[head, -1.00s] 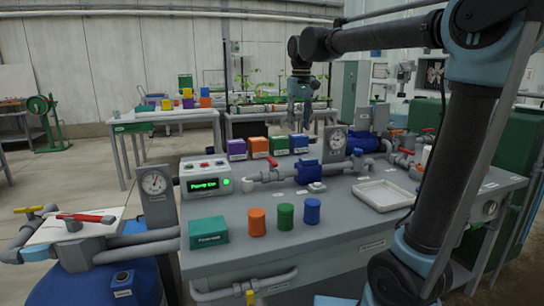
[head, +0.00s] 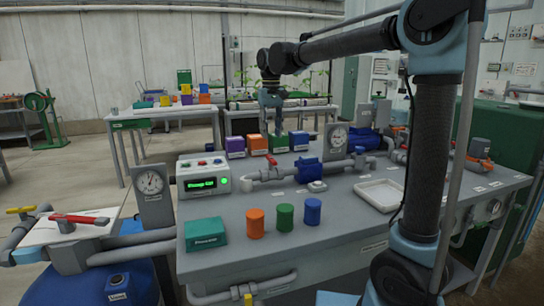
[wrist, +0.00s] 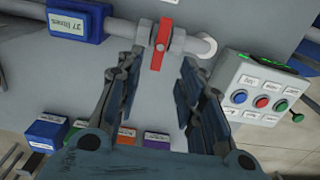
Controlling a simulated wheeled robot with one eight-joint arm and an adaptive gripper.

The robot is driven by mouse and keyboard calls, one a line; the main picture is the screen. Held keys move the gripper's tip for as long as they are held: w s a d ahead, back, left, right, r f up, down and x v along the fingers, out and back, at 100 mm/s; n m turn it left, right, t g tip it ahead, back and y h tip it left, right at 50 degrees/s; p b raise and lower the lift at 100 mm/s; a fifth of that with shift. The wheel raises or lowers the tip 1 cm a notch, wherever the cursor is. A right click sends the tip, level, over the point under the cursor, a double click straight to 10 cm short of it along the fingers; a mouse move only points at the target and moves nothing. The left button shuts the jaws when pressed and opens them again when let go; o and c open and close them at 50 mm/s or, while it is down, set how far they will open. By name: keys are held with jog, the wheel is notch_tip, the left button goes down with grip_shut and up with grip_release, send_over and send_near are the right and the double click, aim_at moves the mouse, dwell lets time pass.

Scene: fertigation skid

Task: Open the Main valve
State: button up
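A small valve with a red lever (wrist: 161,44) sits on a grey bench pipe. In the wrist view the lever points along the gap between my fingers, just beyond their tips. The same red lever shows in the head view (head: 271,160) beside the blue pump. My gripper (wrist: 152,68) is open and empty, hanging above the bench near this valve; it also shows in the head view (head: 274,131). Another valve with a long red lever (head: 78,218) stands on the left pipework. I cannot read which valve is labelled Main.
A control box (head: 203,176) with buttons and a green display stands left of the bench valve. Coloured boxes (head: 257,144) line the back edge. A blue pump (head: 309,170), gauges, a white tray (head: 379,195) and coloured cups are nearby. A yellow-handled valve (head: 28,209) is far left.

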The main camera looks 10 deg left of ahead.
aim_at(271, 158)
notch_tip(271, 158, down, 10)
jog(key=shift+r, duration=0.2)
dwell(0.3)
grip_shut()
